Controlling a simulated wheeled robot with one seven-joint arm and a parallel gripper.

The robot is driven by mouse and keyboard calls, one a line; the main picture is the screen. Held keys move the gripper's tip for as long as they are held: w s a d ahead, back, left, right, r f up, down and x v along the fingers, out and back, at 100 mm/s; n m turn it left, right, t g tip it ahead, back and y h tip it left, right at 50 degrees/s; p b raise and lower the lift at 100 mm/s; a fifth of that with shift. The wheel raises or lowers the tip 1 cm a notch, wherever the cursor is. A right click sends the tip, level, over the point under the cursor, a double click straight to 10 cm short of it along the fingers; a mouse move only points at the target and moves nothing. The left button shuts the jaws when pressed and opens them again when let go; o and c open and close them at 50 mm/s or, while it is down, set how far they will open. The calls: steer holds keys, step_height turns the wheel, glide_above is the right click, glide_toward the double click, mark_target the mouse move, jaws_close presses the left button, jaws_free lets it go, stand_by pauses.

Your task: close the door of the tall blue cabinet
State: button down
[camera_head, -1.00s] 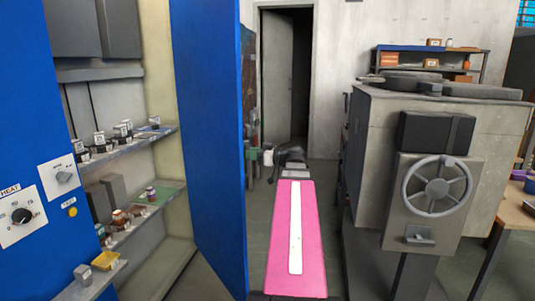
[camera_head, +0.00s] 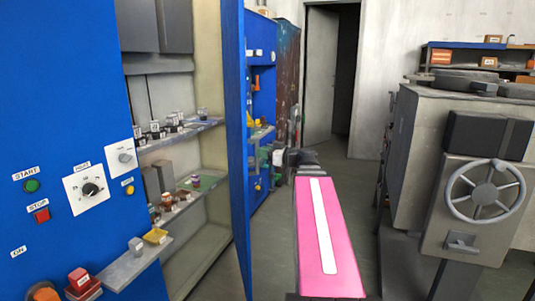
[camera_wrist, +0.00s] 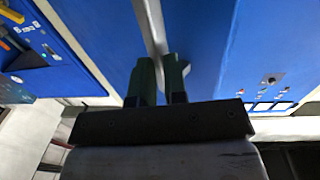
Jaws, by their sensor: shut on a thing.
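The tall blue cabinet (camera_head: 60,130) stands open at the left in the head view, its shelves showing. Its blue door (camera_head: 237,150) stands out from the right side of the opening and is seen almost edge-on. My gripper (camera_head: 268,157) is at the far side of the door, at the end of my pink arm. In the wrist view, my gripper's green fingers (camera_wrist: 158,78) are shut on a grey bar-like door handle (camera_wrist: 150,25) against a blue panel. The handle's grasped part is hidden between the fingers.
Small labelled items and boxes stand on the cabinet shelves (camera_head: 195,132). A low shelf (camera_head: 130,268) juts out at the front. A grey machine with a handwheel (camera_head: 485,190) stands at the right. Another blue unit (camera_head: 262,75) is behind the door. Floor (camera_head: 370,190) is clear between.

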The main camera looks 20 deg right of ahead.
steer(key=shift+w+d, duration=0.2)
steer(key=shift+w, duration=0.2)
steer(key=c, duration=1.1)
jaws_free()
steer(key=shift+s, duration=0.1)
steer(key=v, duration=1)
steer(key=shift+s+d, duration=0.2)
